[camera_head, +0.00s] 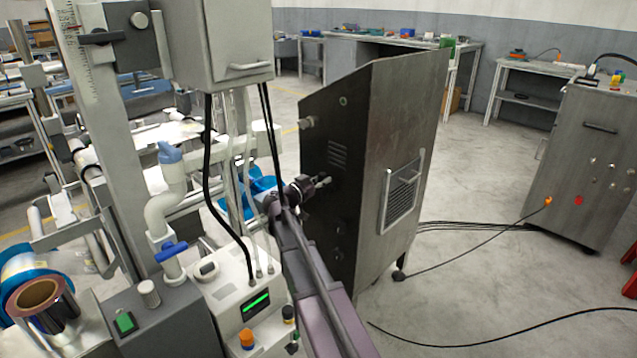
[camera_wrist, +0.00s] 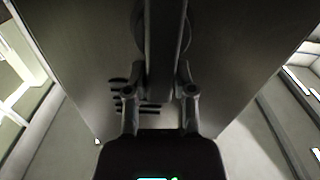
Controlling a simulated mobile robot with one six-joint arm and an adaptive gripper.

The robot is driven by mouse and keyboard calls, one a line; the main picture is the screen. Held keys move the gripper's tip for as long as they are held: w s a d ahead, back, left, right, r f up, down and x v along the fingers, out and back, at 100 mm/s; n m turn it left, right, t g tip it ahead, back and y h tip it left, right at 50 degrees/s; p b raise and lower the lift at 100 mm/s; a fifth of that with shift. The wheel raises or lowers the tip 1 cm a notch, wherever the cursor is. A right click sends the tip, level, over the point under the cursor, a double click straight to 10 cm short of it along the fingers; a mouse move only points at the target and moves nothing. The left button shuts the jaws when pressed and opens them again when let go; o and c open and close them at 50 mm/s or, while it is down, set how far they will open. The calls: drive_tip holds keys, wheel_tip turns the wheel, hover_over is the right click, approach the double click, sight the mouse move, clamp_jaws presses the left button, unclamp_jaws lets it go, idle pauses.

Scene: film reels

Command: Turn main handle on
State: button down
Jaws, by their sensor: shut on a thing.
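A dark metal cabinet (camera_head: 375,110) stands in the middle of the head view, its dark side panel facing my arm. My gripper (camera_head: 322,183) is at that panel, below its vent slots. In the wrist view the two fingers (camera_wrist: 160,92) stand on either side of a long grey handle (camera_wrist: 163,50), and the gripper is shut on it. The handle runs up and down that picture, in front of the cabinet panel (camera_wrist: 80,50). In the head view the handle is mostly hidden by my gripper, so its on or off position cannot be told.
A machine with a grey control box (camera_head: 225,45), a blue-capped pipe (camera_head: 170,180) and hanging cables is close on the left. A second cabinet (camera_head: 585,150) stands at the right. Black cables (camera_head: 480,228) lie on the floor. The floor between the cabinets is otherwise open.

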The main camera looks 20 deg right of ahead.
drive_tip(key=shift+w+a+f+n, duration=0.1)
drive_tip(key=shift+w+f+n, duration=0.05)
drive_tip(key=shift+n, duration=0.6)
drive_tip(key=shift+w+f+n, duration=0.1)
drive_tip(key=shift+n, duration=0.65)
idle(0.6)
drive_tip(key=shift+w+n, duration=0.1)
drive_tip(key=shift+n, duration=0.4)
drive_tip(key=shift+w+a+f+n+b, duration=0.1)
drive_tip(key=shift+w+f+n+b, duration=0.3)
drive_tip(key=shift+n, duration=1.65)
drive_tip(key=shift+w+a+f+n+b, duration=0.15)
drive_tip(key=shift+f+n+b, duration=0.5)
drive_tip(key=shift+n, duration=1.35)
drive_tip(key=shift+w+a+f+n+b, duration=0.1)
drive_tip(key=shift+w+f+n+b, duration=0.3)
drive_tip(key=shift+n, duration=1.65)
drive_tip(key=shift+s, duration=0.15)
drive_tip(key=shift+c, duration=2.4)
unclamp_jaws()
